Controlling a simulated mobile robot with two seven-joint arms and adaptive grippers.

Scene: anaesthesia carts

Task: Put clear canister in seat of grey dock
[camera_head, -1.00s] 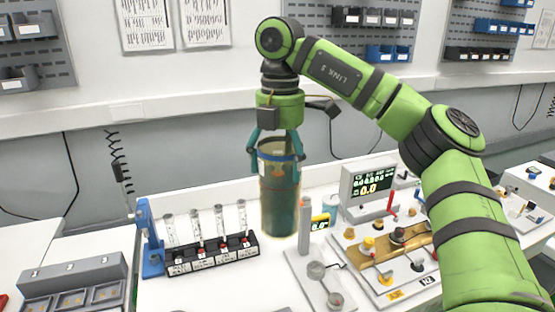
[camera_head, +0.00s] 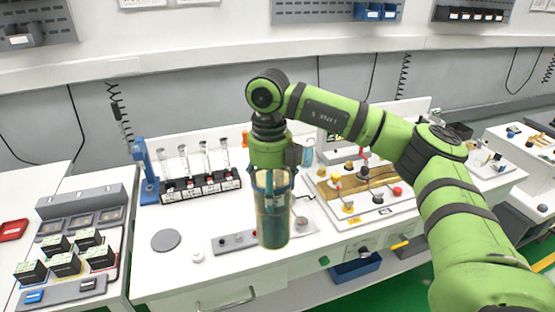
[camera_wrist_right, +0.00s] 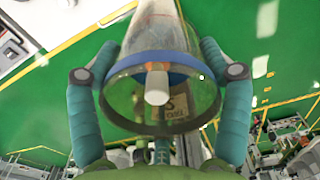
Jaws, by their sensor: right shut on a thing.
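The clear canister (camera_head: 272,222) has a blue ring near its top and a teal-green lower part. In the head view it hangs upright in front of the bench. My right gripper (camera_head: 272,178) is shut on its upper part from above. In the right wrist view, two teal fingers of my right gripper (camera_wrist_right: 158,85) flank the canister (camera_wrist_right: 145,62), with its blue ring and a pale nub between them. A low grey strip with small knobs (camera_head: 228,243) lies behind and left of the canister, partly hidden by it. I cannot tell whether this strip is the grey dock. My left gripper is out of view.
A black rack (camera_head: 203,187) with several clear tubes stands behind, beside a blue post (camera_head: 146,172). A grey disc (camera_head: 166,240) lies at left on the bench. A panel with knobs and a gold strip (camera_head: 362,188) is at right. Bare white bench lies left of centre.

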